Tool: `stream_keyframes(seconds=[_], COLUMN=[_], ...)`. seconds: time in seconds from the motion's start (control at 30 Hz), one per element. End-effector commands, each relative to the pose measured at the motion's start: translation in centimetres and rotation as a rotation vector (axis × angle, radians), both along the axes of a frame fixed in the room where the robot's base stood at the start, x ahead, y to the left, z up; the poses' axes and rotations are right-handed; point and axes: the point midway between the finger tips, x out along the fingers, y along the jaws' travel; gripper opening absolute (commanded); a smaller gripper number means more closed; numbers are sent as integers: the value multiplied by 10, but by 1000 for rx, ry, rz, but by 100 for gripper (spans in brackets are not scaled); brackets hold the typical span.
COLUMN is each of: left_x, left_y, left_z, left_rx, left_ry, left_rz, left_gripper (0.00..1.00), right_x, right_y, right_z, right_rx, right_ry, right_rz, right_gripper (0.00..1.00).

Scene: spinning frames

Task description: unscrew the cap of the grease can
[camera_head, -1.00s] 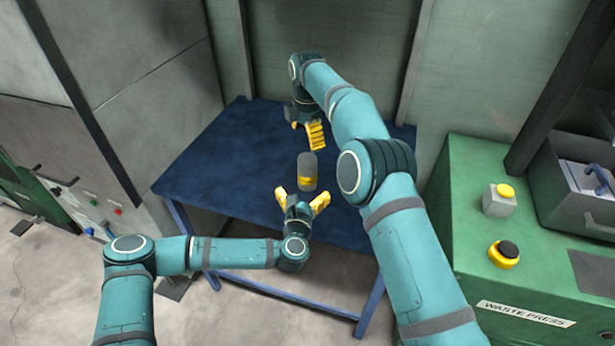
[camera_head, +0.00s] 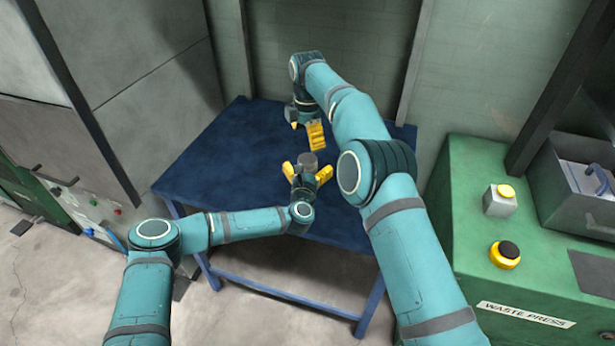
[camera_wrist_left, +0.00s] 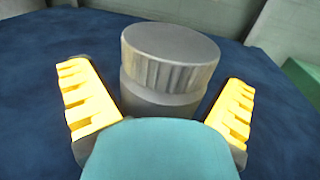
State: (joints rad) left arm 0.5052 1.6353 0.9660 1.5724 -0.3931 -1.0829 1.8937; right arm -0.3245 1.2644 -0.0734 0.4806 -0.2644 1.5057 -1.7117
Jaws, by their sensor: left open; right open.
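The grease can (camera_head: 309,161) stands upright on the blue table, mostly hidden behind my left gripper in the head view. In the left wrist view its grey ribbed cap (camera_wrist_left: 170,55) sits on top of the grey can body (camera_wrist_left: 160,102). My left gripper (camera_head: 307,170) is open, with its yellow fingers (camera_wrist_left: 162,100) spread to either side of the can. I see gaps between the fingers and the can in the wrist view. My right gripper (camera_head: 305,134) is open above the table, behind the can, with nothing seen in it.
The blue table (camera_head: 215,165) is bare on its left side. My right arm passes over its right part. Grey cabinets (camera_head: 130,80) stand at the left.

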Motion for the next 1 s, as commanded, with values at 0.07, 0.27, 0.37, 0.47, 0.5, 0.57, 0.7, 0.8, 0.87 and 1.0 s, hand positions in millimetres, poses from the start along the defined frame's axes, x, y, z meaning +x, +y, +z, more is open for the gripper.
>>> stream_keyframes(seconds=[0.07, 0.27, 0.37, 0.47, 0.5, 0.57, 0.7, 0.8, 0.87, 1.0], left_x=[0, 0, 0, 0, 0, 0, 0, 0, 0, 0], left_y=[0, 0, 0, 0, 0, 0, 0, 0, 0, 0], left_z=[0, 0, 0, 0, 0, 0, 0, 0, 0, 0], left_rx=[0, 1, 1, 1, 1, 1, 1, 1, 1, 1], left_ry=[0, 0, 0, 0, 0, 0, 0, 0, 0, 0], left_rz=[0, 0, 0, 0, 0, 0, 0, 0, 0, 0], left_gripper=[96, 26, 14, 0, 0, 0, 0, 0, 0, 0], right_x=[0, 0, 0, 0, 0, 0, 0, 0, 0, 0], right_y=[0, 0, 0, 0, 0, 0, 0, 0, 0, 0], right_z=[0, 0, 0, 0, 0, 0, 0, 0, 0, 0], right_rx=[0, 0, 0, 0, 0, 0, 0, 0, 0, -1], right_ry=[0, 0, 0, 0, 0, 0, 0, 0, 0, 0], right_rz=[0, 0, 0, 0, -1, -10, -99, -232, -332, -583], right_gripper=[85, 85, 85, 85, 85, 85, 85, 85, 85, 85])
